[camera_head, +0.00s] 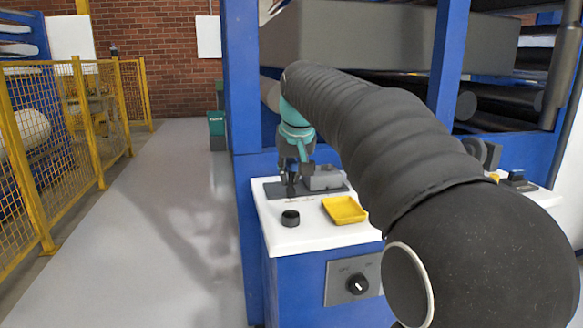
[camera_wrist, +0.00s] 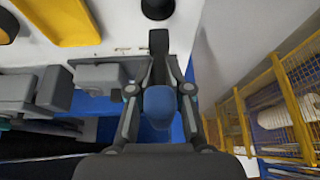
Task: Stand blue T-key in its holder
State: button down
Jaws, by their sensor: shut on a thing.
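My gripper (camera_wrist: 159,88) is shut on the blue T-key, whose rounded blue part (camera_wrist: 159,102) shows between the fingers in the wrist view. A dark piece (camera_wrist: 158,45) shows just beyond the fingertips; I cannot tell whether it belongs to the key. In the head view my gripper (camera_head: 291,180) is at the dark mat on the white worktop, left of a grey block (camera_head: 325,178). The block's grey body (camera_wrist: 100,75) lies left of the fingers in the wrist view. I cannot tell which part is the key's holder, and the key's lower end is hidden.
A yellow tray (camera_head: 345,210) and a black round piece (camera_head: 290,218) stand at the front of the white worktop (camera_head: 310,233). A blue post (camera_head: 243,80) rises left of my arm. Yellow mesh fencing (camera_head: 95,120) lines the open aisle at left.

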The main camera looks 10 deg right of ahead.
aim_at(292, 193)
jog(key=shift+f+b, duration=0.3)
jog(key=shift+f, duration=0.95)
jog(key=shift+f+b, duration=1.6)
jog(key=shift+f, duration=0.35)
jog(key=shift+s+f, duration=0.15)
jog(key=c, duration=0.6)
grip_release()
jog(key=shift+r+p, duration=2)
jog(key=shift+r, duration=1.55)
